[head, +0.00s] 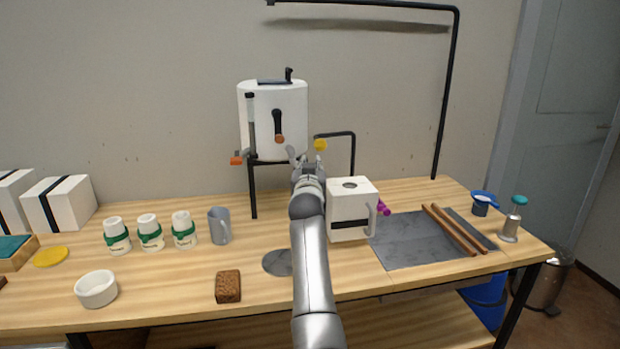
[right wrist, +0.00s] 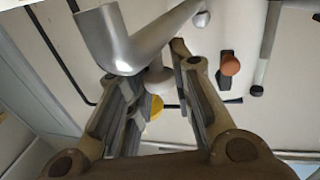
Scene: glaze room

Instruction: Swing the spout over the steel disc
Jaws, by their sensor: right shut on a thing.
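The white tank (head: 287,100) stands on a black stand at the back of the bench. Its silver spout (head: 292,154) shows small beside my right gripper (head: 308,168) in the head view. In the right wrist view, the bent silver spout (right wrist: 122,50) crosses at the fingers of my right gripper (right wrist: 148,75), which is shut on it. The exact contact is partly hidden. The grey steel disc (head: 277,263) lies flat on the bench, nearer the front, partly covered by my right arm. My left gripper is out of view.
A white box-shaped pitcher (head: 350,222) stands close right of my arm. A grey mug (head: 219,226) and brown sponge (head: 228,286) are left of the disc. A black bent pipe (head: 352,160) with a yellow end (head: 320,145) rises behind the gripper.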

